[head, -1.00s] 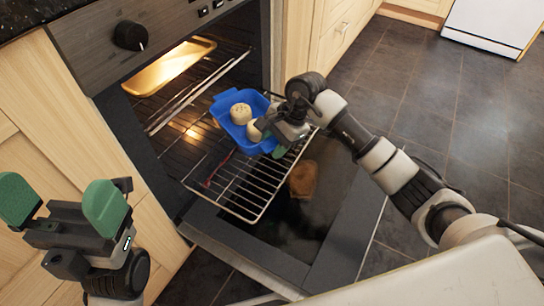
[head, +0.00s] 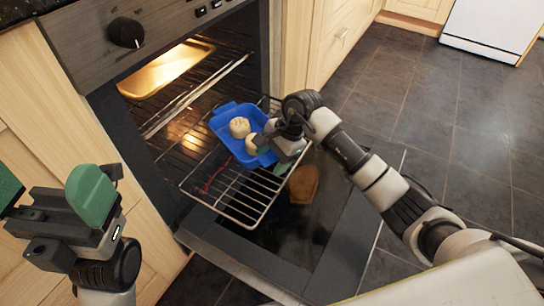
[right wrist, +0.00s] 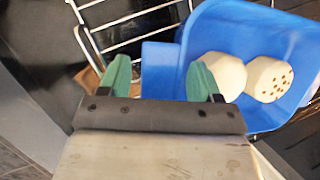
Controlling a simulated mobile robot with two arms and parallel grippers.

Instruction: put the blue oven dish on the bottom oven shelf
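The blue oven dish (head: 222,118) sits on the pulled-out wire oven shelf (head: 236,205), with two pale round buns (head: 240,127) in it. It also shows in the right wrist view (right wrist: 225,25). My right gripper (head: 272,160) is at the dish's near end. In the right wrist view its green fingertips (right wrist: 160,77) stand apart, one over the dish's inside and one outside, with the blue end tab between them and a visible gap on the outer side. My left gripper (head: 48,195) is open and empty, away from the dish at lower left.
The oven door (head: 345,240) hangs open below the shelf, with a brown flat item (head: 303,183) on it. A metal tray (head: 165,70) lies higher inside the lit oven. Bright side rails (head: 195,97) run along the cavity. The tiled floor (head: 450,110) to the right is clear.

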